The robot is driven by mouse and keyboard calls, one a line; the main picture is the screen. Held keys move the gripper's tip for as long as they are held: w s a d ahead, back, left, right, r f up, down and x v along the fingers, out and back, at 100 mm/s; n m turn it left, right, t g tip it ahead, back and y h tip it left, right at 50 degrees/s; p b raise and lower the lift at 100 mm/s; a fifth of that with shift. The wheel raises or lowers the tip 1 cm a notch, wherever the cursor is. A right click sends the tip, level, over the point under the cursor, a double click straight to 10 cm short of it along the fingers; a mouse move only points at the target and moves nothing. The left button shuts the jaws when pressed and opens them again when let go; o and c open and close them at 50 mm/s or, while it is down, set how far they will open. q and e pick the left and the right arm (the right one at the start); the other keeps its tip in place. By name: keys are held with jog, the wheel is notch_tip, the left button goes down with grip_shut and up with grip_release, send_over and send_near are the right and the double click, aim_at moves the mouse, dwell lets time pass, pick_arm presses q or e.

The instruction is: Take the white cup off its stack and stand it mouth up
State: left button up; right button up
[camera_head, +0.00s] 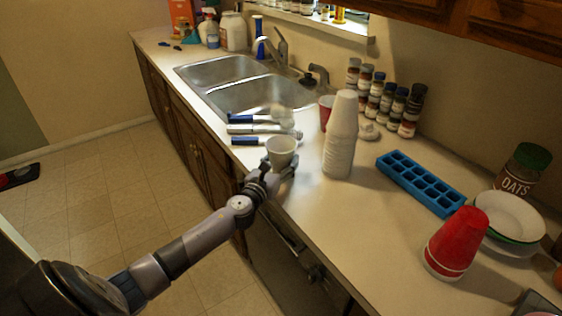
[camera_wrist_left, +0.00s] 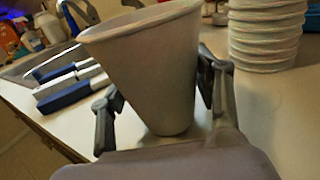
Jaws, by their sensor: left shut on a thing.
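A white cup (camera_head: 281,150) is mouth up in my left gripper (camera_head: 281,170), near the front edge of the counter. In the left wrist view the white cup (camera_wrist_left: 155,70) stands upright between the two fingers of the left gripper (camera_wrist_left: 165,95), with its wide rim at the top. Its base looks at or close to the counter; I cannot tell if it touches. The stack of white cups (camera_head: 341,138) stands mouth down to the right of the gripper, apart from it. The stack also shows in the left wrist view (camera_wrist_left: 265,35). My right gripper is not in view.
Blue-handled brushes (camera_head: 258,129) lie left of the cup, beside the sink (camera_head: 240,85). A blue ice tray (camera_head: 420,182), red cups (camera_head: 456,243), plates (camera_head: 508,216) and an oats jar (camera_head: 524,168) are to the right. Spice jars (camera_head: 385,95) line the wall. Counter before the ice tray is clear.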

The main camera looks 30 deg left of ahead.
pick_arm(q)
jog(key=shift+s+f, duration=0.1)
jog(key=shift+f, duration=0.2)
jog(key=o, duration=0.8)
jog(key=shift+d+f, duration=0.1)
jog(key=shift+f, duration=0.1)
jog(key=shift+c, duration=0.2)
jog(key=shift+s+f, duration=0.1)
jog(key=shift+s+d, duration=0.1)
jog(key=shift+s, duration=0.1)
jog(key=s+d+r, duration=0.1)
jog(key=s, duration=1)
jog(key=shift+r, duration=0.1)
